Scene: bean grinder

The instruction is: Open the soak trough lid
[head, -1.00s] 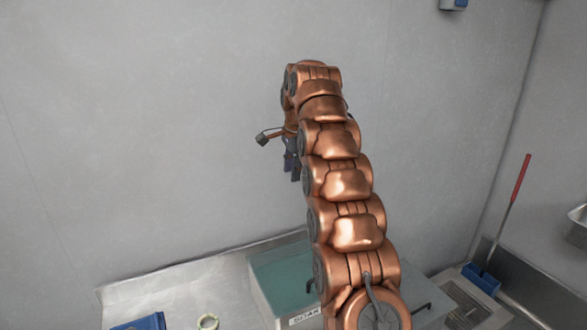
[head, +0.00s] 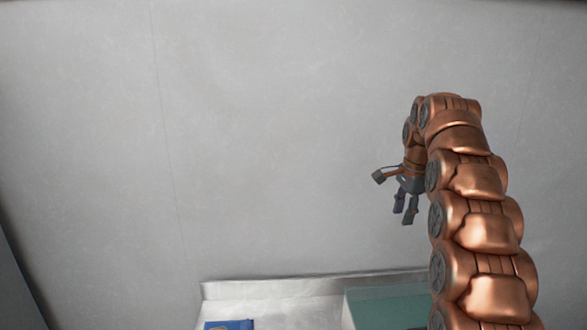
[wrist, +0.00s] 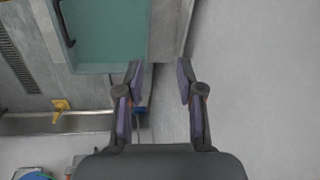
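The soak trough's teal lid (head: 385,312) shows at the bottom of the head view, partly cut off by the frame and hidden by my arm. In the wrist view the teal lid (wrist: 108,38) lies flat at the upper left, with a dark bar handle (wrist: 63,24) at its left side. My gripper (head: 404,209) hangs fingers down, above and behind the trough near the back wall. In the wrist view my gripper (wrist: 160,72) is open and empty, its fingers apart. It does not touch the lid.
The metal counter (head: 270,314) has a raised back edge against the grey wall (head: 280,140). A blue object (head: 230,325) sits at the bottom of the head view. In the wrist view a yellow item (wrist: 61,107) lies on the metal surface, near a slotted grate (wrist: 14,52).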

